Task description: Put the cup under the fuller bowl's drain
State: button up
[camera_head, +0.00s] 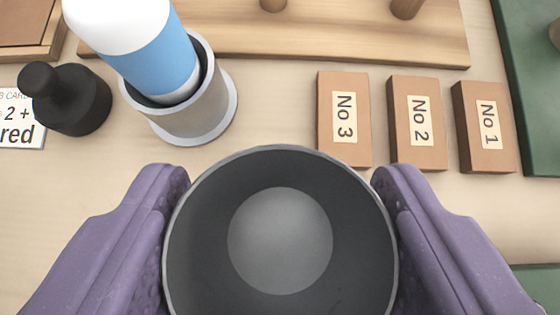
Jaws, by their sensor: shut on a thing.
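A dark grey round cup (280,170) with a lighter disc-shaped bottom fills the lower middle of the view, and I look down into its open top. It looks empty. My gripper (280,235) has its two purple fingers on the left and right sides of the cup and is shut on it. How high the cup is above the table I cannot tell. No bowl or drain shows in this view.
A grey holder (190,122) with a blue-and-white bottle (155,55) stands at upper left, beside a black knobbed weight (72,100). Blocks marked No 3 (344,155), No 2 (418,150) and No 1 (486,155) lie right. A wooden board (330,40) is behind.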

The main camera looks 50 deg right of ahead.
jog(key=shift+w+a+r, duration=0.15)
jog(key=shift+a+r, duration=0.1)
jog(key=shift+a, duration=0.05)
jog(key=w+a+r+n+t+y+b, duration=0.1)
jog(key=w+a+n+y, duration=0.1)
jog(key=a, duration=1.1)
jog(key=w+a+r+n+t+y+b, duration=0.1)
jog(key=a+n+y, duration=0.3)
jog(key=a, duration=0.9)
jog(key=w+r+n+b, duration=0.1)
jog(key=n, duration=0.2)
jog(key=shift+a+r+t+y+b, duration=0.25)
jog(key=shift+a+t+y+b, duration=0.05)
jog(key=shift+a+t, duration=0.1)
jog(key=shift+d, duration=0.15)
